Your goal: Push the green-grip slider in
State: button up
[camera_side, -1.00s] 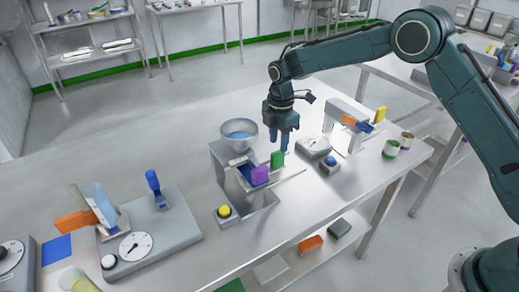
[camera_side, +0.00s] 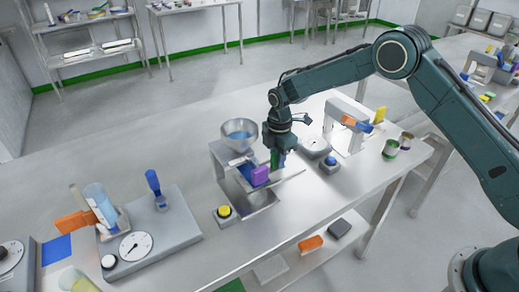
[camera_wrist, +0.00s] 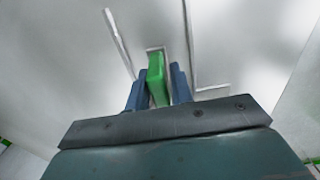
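The green grip (camera_wrist: 156,80) of the slider stands upright on the dosing stand beneath the funnel. In the side view the green grip (camera_side: 275,159) is partly hidden by my gripper (camera_side: 279,151), which is down around it. In the wrist view the two blue fingers of my gripper (camera_wrist: 158,88) stand on either side of the grip. The left finger is close against it or touching; a narrow gap seems to show at the right finger. A purple grip (camera_side: 260,175) stands beside the green one to the left.
A funnel of blue material (camera_side: 239,135) tops the stand, with a yellow button (camera_side: 224,211) at its front. A blue button (camera_side: 330,162) and dial unit lie to the right. A scale (camera_side: 160,235) stands at left.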

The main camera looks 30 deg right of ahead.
grip_shut()
jog(key=shift+a, duration=0.1)
jog(key=shift+a, duration=1.85)
jog(key=shift+o, duration=1.2)
grip_release()
jog(key=shift+a, duration=0.1)
jog(key=shift+o, duration=0.7)
jog(key=shift+d, duration=0.25)
